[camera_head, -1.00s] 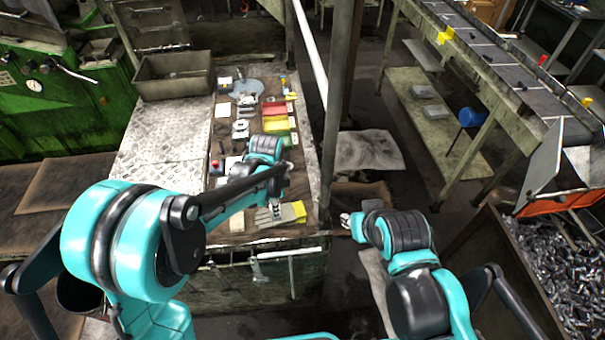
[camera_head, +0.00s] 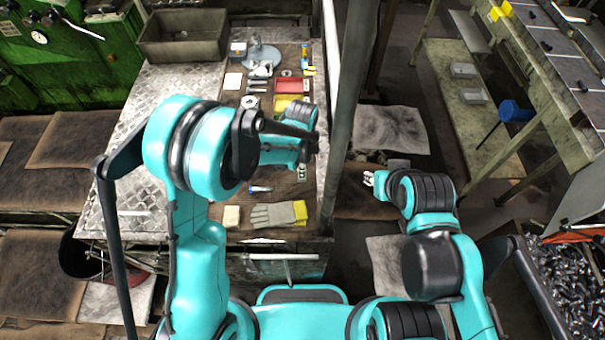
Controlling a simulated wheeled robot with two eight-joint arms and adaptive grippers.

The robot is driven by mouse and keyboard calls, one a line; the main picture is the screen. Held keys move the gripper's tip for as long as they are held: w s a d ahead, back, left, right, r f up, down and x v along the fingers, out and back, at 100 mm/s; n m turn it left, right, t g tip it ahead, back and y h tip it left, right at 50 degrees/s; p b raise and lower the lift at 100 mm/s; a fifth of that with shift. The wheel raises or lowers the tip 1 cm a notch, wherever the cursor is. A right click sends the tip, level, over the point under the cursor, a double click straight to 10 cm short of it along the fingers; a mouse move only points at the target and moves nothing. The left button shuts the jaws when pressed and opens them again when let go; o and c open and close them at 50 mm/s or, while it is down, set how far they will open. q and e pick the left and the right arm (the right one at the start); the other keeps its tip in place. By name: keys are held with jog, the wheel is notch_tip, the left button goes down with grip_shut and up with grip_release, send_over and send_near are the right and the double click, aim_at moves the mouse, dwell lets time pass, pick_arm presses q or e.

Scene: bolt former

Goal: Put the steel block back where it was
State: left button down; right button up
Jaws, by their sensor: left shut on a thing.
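My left gripper (camera_head: 302,173) hangs over the right part of the workbench, near its right edge, and shows only as a small pale patch below my wrist. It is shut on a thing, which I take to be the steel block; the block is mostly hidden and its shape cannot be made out. Whether it touches the bench top (camera_head: 277,180) is unclear. My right gripper (camera_head: 369,179) is off the bench, right of the post, with no block seen in it; its fingers are too small to read.
A grey bin (camera_head: 184,36) stands at the back left. A post (camera_head: 350,90) rises along the bench's right side. A conveyor (camera_head: 560,62) runs at right.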

pick_arm(q)
notch_tip(320, 180, down, 3)
jog(key=shift+f, duration=0.2)
jog(key=shift+s+f, duration=0.1)
jog(key=shift+f, duration=0.05)
jog(key=c, duration=1.5)
grip_release()
jog(key=shift+o, duration=0.2)
